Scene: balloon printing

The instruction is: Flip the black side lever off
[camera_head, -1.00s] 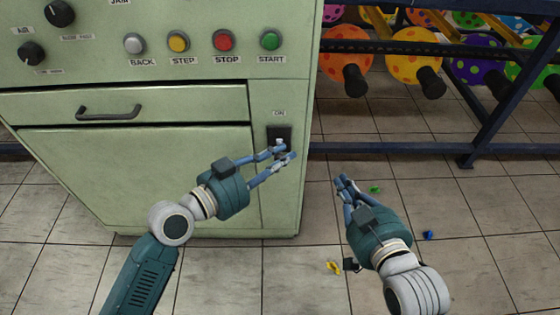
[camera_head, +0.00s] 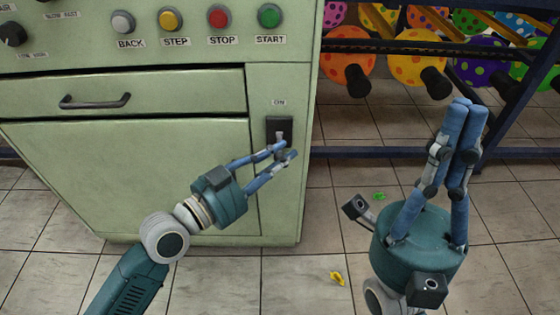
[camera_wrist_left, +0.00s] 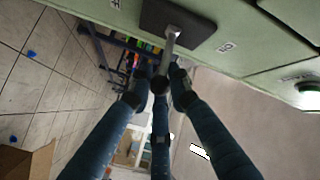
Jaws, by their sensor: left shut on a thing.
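The black side lever's switch plate (camera_head: 272,126) is on the right part of the green machine's front, under the "ON" label. A pale metal lever sticks out of it and points down toward my left fingers. In the left wrist view the dark plate (camera_wrist_left: 156,16) is at the top, and the lever (camera_wrist_left: 171,38) reaches between my fingertips. My left gripper (camera_head: 285,150) is shut on the lever at its outer end, which the fingers partly hide. My right gripper (camera_head: 466,107) is empty, with its fingers together and pointing up, away from the machine.
The green machine (camera_head: 160,170) has a drawer handle (camera_head: 95,101) and a row of buttons above. A dark blue rack (camera_head: 400,152) with colourful balloon discs stands at right. A yellow scrap (camera_head: 337,278) and a green scrap (camera_head: 379,196) lie on the tiled floor.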

